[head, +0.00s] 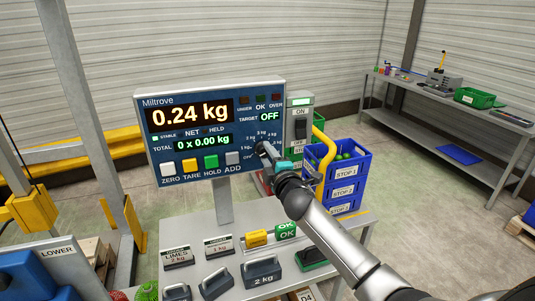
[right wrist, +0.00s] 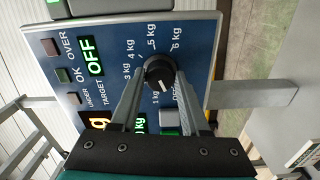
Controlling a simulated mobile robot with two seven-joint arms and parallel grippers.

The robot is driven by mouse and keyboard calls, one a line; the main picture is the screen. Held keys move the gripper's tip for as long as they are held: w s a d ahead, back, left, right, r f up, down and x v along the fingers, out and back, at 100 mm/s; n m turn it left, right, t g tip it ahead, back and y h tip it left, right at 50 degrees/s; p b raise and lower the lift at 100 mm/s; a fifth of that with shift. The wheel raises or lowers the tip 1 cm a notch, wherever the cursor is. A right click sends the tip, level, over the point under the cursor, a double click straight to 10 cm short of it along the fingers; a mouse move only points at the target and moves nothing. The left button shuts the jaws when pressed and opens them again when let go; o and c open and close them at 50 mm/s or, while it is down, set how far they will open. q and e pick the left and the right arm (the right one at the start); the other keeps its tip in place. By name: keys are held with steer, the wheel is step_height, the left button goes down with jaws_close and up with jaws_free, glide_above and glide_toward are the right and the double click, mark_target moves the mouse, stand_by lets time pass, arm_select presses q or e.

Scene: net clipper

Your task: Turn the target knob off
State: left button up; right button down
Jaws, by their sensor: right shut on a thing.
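The target knob (right wrist: 160,72) is a round black dial on the blue panel of the scale display (head: 215,130), with kg marks around it. In the right wrist view, a pale pointer line on the knob faces the lower edge, near the OFF mark. My right gripper (right wrist: 161,75) has one finger on each side of the knob and is shut on it. The green target readout (head: 269,117) says OFF. My left gripper is not in view.
Below the display, a grey bench (head: 230,262) holds labelled weights (head: 262,272) and a yellow block (head: 257,238). Blue crates (head: 345,190) and a yellow bent tube (head: 325,155) stand close to the right arm. A far workbench (head: 420,120) is at the right, with open floor before it.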

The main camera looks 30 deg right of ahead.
steer(key=shift+n, duration=0.6)
steer(key=shift+c, duration=1.9)
jaws_free()
steer(key=v, duration=1.5)
steer(key=shift+b, duration=0.3)
steer(key=shift+s, duration=0.15)
